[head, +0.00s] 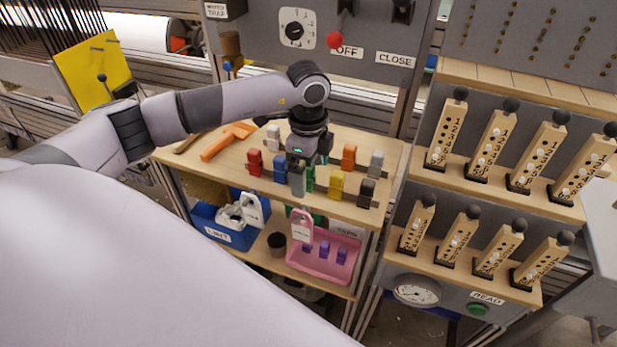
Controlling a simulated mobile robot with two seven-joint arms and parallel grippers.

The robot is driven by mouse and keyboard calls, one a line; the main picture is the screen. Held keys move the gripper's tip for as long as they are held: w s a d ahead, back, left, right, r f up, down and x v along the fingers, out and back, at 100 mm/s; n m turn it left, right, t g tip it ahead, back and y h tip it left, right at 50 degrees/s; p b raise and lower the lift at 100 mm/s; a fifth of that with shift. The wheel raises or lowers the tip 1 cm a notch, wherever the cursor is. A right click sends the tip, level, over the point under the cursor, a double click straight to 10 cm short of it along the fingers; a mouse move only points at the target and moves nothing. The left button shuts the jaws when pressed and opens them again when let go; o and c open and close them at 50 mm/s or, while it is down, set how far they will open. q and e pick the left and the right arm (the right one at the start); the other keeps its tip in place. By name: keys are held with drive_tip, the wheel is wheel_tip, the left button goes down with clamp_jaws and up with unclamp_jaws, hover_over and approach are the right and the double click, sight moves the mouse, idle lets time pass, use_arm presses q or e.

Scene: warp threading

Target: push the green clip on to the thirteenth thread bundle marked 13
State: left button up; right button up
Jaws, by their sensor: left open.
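My left gripper (303,172) points down over the wooden bench top, among the coloured clips. It is open, with its fingers around or close beside the green clip (310,179). The gripper hides most of this clip, and I cannot tell whether the fingers touch it. The clip stands in the front row between the blue clip (280,166) and the yellow clip (336,183). I cannot make out a thread bundle marked 13. Dark threads (35,25) show at the top left, with no readable number. My right gripper is not in view.
Red (254,162), orange (348,157), white (273,138) and black (366,193) clips stand close around. An orange hammer-like tool (228,141) lies at the left. Below are a blue bin (225,236) and a pink tray (320,266). Numbered wooden posts (446,130) fill the right.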

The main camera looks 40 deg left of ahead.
use_arm(q)
drive_tip(key=c, duration=1.6)
drive_tip(key=shift+r+p, duration=0.75)
drive_tip(key=shift+r, duration=0.1)
drive_tip(key=shift+r+p, duration=1.9)
drive_tip(key=shift+r, duration=0.3)
